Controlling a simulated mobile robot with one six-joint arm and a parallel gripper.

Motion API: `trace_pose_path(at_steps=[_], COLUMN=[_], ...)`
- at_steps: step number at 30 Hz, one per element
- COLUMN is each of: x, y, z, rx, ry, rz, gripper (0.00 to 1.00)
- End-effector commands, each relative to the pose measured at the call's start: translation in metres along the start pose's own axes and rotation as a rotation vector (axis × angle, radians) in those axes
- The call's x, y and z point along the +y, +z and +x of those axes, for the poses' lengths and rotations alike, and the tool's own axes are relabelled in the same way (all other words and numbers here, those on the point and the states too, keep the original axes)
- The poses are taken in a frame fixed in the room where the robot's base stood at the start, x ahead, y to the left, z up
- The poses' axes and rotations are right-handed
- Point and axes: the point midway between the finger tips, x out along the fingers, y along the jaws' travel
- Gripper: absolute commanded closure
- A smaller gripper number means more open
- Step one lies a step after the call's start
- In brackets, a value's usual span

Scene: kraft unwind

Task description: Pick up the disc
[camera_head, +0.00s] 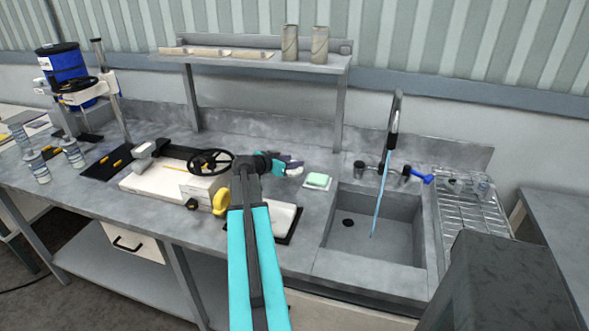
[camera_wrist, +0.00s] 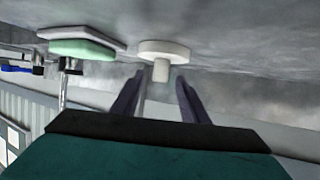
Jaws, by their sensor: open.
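The white disc (camera_wrist: 165,50), with a short round stem, is on the grey counter in the wrist view, where the counter shows at the top. My gripper (camera_wrist: 160,82) is open, its two dark fingers pointing toward the disc. The stem's end shows in line with the gap between the fingertips; I cannot tell whether it is inside the gap. In the head view my gripper (camera_head: 285,162) is low over the counter at the far end of my arm, and a small white shape beside it, probably the disc (camera_head: 294,171), is partly hidden.
A green sponge (camera_head: 318,179) on a white dish is close to the right, also in the wrist view (camera_wrist: 80,49). The sink (camera_head: 390,215) with running water lies further right. A white machine with a black handwheel (camera_head: 211,162) stands left. A shelf (camera_head: 250,59) with two rolls is behind.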

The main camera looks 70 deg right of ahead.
Motion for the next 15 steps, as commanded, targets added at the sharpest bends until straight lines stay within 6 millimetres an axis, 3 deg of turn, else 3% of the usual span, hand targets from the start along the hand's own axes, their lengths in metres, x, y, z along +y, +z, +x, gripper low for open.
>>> trace_pose_path(at_steps=[7,15], x=[0.000,0.000], y=[-0.001,0.003], z=[0.008,0.035], rx=[0.000,-0.001], ry=[0.001,0.002], rz=[-0.001,-0.001], gripper=[0.60,0.60])
